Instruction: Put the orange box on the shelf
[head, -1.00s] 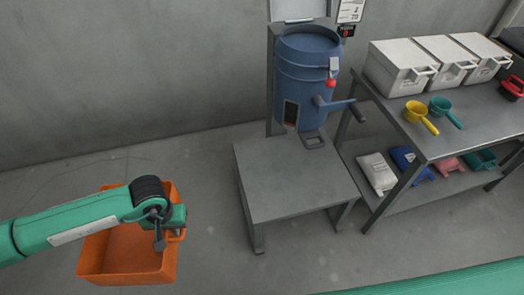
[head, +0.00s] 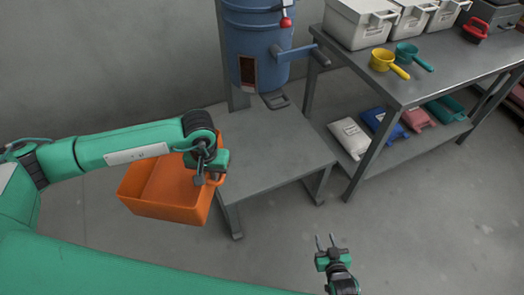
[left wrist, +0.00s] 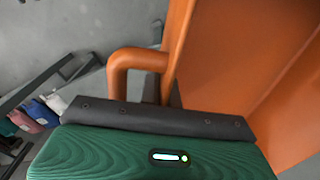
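The orange box (head: 165,208) is an open, empty-looking bin at the left in the head view, beside the low grey stand and partly in front of its left edge. My left gripper (head: 210,178) is at the box's right side, shut on its handle. The left wrist view shows the orange handle (left wrist: 135,58) and wall close up; the fingertips are hidden there. My right gripper (head: 325,240) is empty, fingers apart, over the floor at the bottom. The grey metal rack (head: 430,75) at the right has a top surface and a lower shelf (head: 395,152).
The low stand (head: 265,150) has a bare top in front of a blue drum (head: 255,40) with a side crank. White bins (head: 360,25), a yellow scoop (head: 385,62) and a teal scoop (head: 410,55) occupy the rack top. Bags (head: 350,138) lie on its lower shelf.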

